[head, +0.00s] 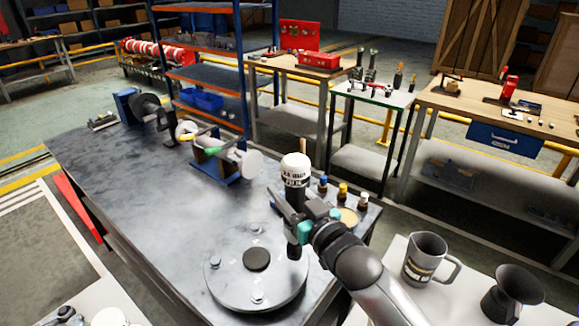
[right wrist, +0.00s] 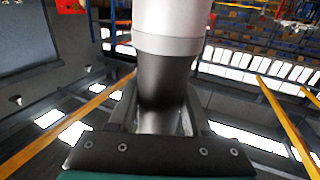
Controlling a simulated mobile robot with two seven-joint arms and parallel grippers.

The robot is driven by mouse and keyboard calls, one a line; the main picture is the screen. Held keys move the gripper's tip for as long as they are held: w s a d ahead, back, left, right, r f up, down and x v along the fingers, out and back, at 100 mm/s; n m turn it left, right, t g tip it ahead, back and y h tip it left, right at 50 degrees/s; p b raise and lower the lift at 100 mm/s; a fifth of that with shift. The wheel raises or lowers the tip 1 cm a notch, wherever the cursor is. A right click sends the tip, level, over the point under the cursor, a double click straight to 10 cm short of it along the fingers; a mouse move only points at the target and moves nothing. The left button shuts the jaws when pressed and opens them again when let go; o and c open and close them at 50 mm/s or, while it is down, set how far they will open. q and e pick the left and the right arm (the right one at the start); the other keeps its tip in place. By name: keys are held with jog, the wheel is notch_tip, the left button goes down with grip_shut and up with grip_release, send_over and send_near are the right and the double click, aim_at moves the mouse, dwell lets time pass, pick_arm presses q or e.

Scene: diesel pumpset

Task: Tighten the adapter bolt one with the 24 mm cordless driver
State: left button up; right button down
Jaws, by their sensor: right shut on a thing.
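My right gripper (head: 290,222) is shut on the 24 mm cordless driver (head: 295,170), an upright tool with a white, lettered top and a dark lower body. In the right wrist view the driver (right wrist: 168,85) stands between the fingers (right wrist: 160,122). Its dark lower end hangs over the right part of a round grey adapter plate (head: 235,288) with a dark centre. Bolts show on the plate at the back (head: 257,229), left (head: 215,262) and front (head: 257,295). The driver hides the plate's right side; I cannot tell whether it touches a bolt. My left gripper is not in view.
The plate lies on a dark workbench (head: 125,195). Small bottles (head: 342,193) and a tan round dish (head: 348,216) stand close behind my right gripper. A pump assembly (head: 222,160) is farther back. A grey mug (head: 425,258) and a dark funnel-like part (head: 512,292) stand at right.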

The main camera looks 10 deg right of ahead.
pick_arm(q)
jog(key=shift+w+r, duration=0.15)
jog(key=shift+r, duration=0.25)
pick_arm(e)
jog(key=w+r, duration=0.1)
jog(key=w+d+r, duration=0.1)
jog(key=w, duration=0.1)
jog(key=shift+d, duration=0.15)
pick_arm(q)
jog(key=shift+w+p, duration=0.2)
jog(key=shift+p, duration=0.1)
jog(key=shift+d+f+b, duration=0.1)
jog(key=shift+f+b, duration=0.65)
jog(key=shift+b, duration=0.05)
pick_arm(e)
notch_tip(320, 180, down, 5)
jog(key=shift+r, duration=0.2)
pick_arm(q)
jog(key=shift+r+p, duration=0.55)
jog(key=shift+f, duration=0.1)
pick_arm(e)
jog(key=shift+f, duration=0.1)
